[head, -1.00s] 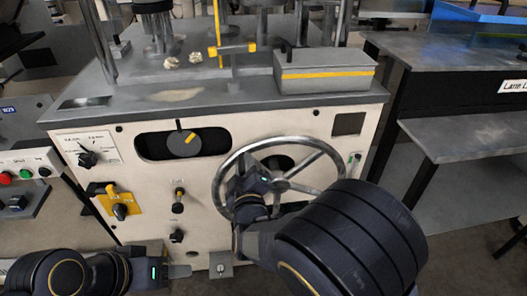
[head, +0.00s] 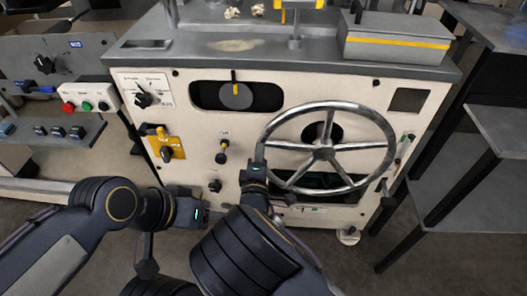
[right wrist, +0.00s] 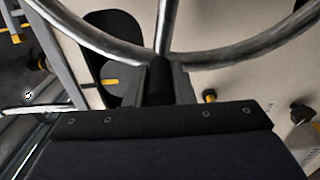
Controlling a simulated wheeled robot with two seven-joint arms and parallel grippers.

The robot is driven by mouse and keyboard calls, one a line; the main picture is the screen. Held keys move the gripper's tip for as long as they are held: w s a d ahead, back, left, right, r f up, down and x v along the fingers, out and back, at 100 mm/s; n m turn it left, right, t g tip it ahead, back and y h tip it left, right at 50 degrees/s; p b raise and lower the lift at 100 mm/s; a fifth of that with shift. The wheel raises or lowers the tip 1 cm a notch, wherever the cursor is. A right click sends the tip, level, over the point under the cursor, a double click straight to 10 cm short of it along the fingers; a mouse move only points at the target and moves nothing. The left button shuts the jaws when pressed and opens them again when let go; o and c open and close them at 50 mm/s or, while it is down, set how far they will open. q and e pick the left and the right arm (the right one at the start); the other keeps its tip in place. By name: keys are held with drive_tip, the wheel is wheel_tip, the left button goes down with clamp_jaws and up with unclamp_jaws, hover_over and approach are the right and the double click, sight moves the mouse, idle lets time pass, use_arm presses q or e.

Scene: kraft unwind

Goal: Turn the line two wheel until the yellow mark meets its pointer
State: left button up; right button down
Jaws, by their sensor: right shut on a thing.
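The line two wheel (head: 352,107), a metal handwheel with spokes, stands on the front of the cream cabinet. My right gripper (head: 256,170) is shut on the left side of its rim; the right wrist view shows the fingers (right wrist: 162,82) at the rim, near a spoke. Left of the wheel, a dark window holds a grey dial (head: 238,101) with a yellow mark (head: 235,89). The mark stands upright at the dial's top, just below a dark pointer (head: 234,75), and looks lined up with it. My left gripper (head: 202,214) is low before the cabinet; its fingers are unclear.
A yellow switch plate (head: 172,148), a small black-and-yellow knob (head: 222,156) and a selector (head: 143,100) sit on the panel left of the wheel. A grey box (head: 395,48) rests on the cabinet top. A grey table (head: 503,125) stands close at right.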

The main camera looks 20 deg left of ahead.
drive_tip(key=shift+f, duration=0.5)
drive_tip(key=c, duration=1.3)
unclamp_jaws()
drive_tip(key=shift+o, duration=0.2)
drive_tip(key=shift+s, duration=0.1)
drive_tip(key=v, duration=0.7)
drive_tip(key=shift+s, duration=0.3)
drive_tip(key=shift+d, duration=0.1)
